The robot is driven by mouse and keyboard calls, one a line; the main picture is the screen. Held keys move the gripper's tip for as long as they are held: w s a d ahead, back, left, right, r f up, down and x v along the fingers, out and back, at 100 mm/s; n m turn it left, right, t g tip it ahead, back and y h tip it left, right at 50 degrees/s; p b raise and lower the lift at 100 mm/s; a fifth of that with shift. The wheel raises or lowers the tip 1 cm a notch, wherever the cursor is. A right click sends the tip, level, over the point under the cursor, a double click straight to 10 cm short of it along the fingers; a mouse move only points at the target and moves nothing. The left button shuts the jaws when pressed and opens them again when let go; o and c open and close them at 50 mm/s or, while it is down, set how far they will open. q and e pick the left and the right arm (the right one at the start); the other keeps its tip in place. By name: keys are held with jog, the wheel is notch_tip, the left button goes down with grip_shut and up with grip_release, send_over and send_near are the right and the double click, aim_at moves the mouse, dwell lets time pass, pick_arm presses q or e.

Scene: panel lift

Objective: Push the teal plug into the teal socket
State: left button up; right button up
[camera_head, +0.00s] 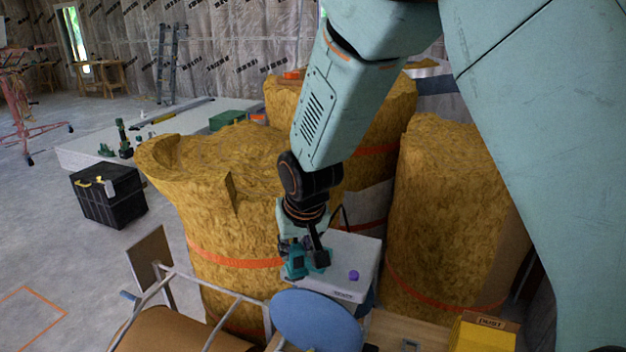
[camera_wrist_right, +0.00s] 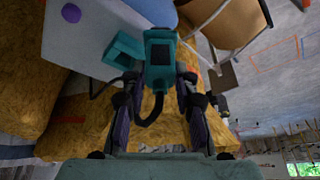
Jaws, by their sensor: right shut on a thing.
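My right gripper (camera_head: 308,258) reaches down at the left edge of a white box (camera_head: 340,262). In the right wrist view its two fingers (camera_wrist_right: 158,82) are shut on the teal plug (camera_wrist_right: 158,54), a blocky piece with a dark face and a black cable curving down from it. The teal socket (camera_wrist_right: 123,48), a hollow squarish piece, is just left of the plug at the box's edge. The plug is beside the socket, not seen inside it; I cannot tell whether they touch. In the head view teal parts crowd around the fingertips. My left gripper is not in view.
A purple knob (camera_head: 354,275) is on the box top. Tall yellow insulation rolls (camera_head: 215,200) stand close around the box. A blue round seat (camera_head: 317,318), a metal-framed chair (camera_head: 190,285) and a yellow box (camera_head: 484,335) are in front. Open floor lies left.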

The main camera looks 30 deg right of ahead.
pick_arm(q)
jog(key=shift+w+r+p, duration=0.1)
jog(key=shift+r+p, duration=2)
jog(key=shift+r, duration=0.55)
pick_arm(e)
jog(key=w+d+r+m+g+h, duration=0.1)
jog(key=w+d+r+m, duration=0.3)
jog(key=m, duration=0.4)
jog(key=shift+w+d+r+g+h, duration=0.3)
jog(key=shift+w+d+r+h, duration=0.1)
jog(key=shift+d+r+h, duration=0.55)
jog(key=shift+d+f, duration=0.15)
jog(key=shift+s+f, duration=0.1)
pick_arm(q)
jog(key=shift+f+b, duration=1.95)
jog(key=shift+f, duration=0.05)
pick_arm(e)
jog(key=shift+f, duration=2.85)
jog(key=shift+r, duration=0.1)
pick_arm(q)
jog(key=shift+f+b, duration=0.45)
jog(key=shift+b, duration=0.05)
